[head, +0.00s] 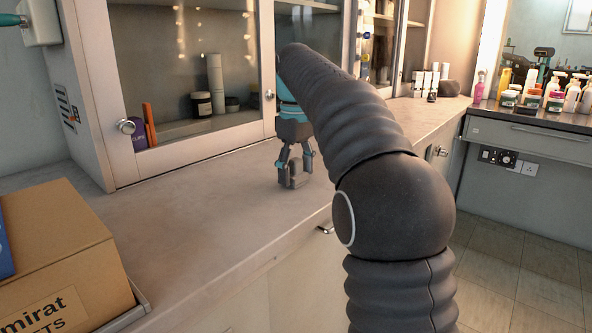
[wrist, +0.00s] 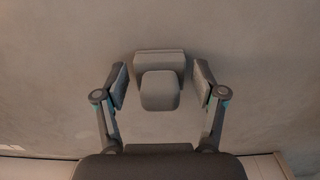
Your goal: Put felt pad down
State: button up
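The felt pad (wrist: 160,63) is a small grey block with a rounded grey grip (wrist: 160,91) on it. It rests on the pale counter (head: 215,215), below my gripper in the head view, where the pad (head: 295,178) shows between the fingers. My gripper (wrist: 160,85) has its two fingers apart, one on each side of the pad. A narrow gap shows between each finger and the grip in the wrist view. My gripper also shows in the head view (head: 296,164), low over the counter. My arm hides part of the counter to the right.
A glass-fronted cabinet (head: 200,75) stands just behind the pad. A cardboard box (head: 60,250) sits at the counter's near left. An orange item (head: 149,124) and a purple box (head: 138,136) stand by the cabinet door. Bare counter lies between box and pad.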

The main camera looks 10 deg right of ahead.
aim_at(296, 159)
notch_tip(296, 159, up, 8)
jog(key=shift+f+p, duration=0.15)
jog(key=shift+p, duration=1.1)
jog(key=shift+s, duration=0.15)
jog(key=s+f+m+t, duration=0.2)
jog(key=s+f, duration=0.1)
jog(key=s, duration=0.5)
jog(key=s+f+m+t, duration=0.1)
jog(key=s+f+m, duration=0.15)
jog(key=s, duration=0.65)
jog(key=s+f+m+t, duration=0.2)
jog(key=s+f, duration=1.1)
jog(key=f, duration=0.2)
jog(key=shift+f+m+t, duration=0.2)
jog(key=shift+m+t, duration=0.1)
jog(key=shift+m, duration=0.05)
